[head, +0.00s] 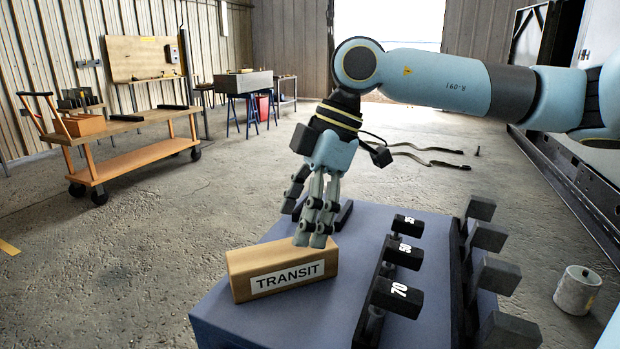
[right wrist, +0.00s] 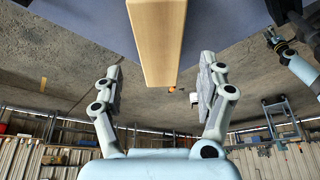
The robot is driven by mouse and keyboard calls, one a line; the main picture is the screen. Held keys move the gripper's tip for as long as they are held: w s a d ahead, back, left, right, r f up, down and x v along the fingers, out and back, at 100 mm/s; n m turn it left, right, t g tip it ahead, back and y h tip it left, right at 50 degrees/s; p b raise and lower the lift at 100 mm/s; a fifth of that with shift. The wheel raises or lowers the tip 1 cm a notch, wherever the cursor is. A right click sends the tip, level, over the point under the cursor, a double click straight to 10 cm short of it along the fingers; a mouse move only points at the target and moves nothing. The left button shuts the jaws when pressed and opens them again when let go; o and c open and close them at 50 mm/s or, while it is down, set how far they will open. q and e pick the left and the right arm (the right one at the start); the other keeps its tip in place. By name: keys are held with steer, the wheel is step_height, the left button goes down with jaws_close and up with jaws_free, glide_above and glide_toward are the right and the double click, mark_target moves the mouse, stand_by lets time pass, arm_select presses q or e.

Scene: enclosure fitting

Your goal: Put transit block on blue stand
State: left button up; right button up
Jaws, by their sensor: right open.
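The transit block (head: 282,270) is a wooden block with a white TRANSIT label on its front. It rests on the near left part of the blue stand (head: 225,312), close to its left edge. In the right wrist view the block (right wrist: 158,35) reaches down between my fingers, with a gap on each side. My right gripper (head: 312,235) is open, at the block's back right end, and its fingers hide part of the block's top there. The right wrist view shows its two spread fingers (right wrist: 160,90).
Black posts marked with numbers, one reading 70 (head: 396,297), stand on the stand right of the block. Several dark blocks (head: 495,275) line its right side. A grey cylinder (head: 577,290) stands on the floor at right. A wooden cart (head: 130,165) stands back left.

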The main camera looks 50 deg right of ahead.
steer(key=shift+p+v, duration=1.5)
steer(key=shift+v, duration=0.6)
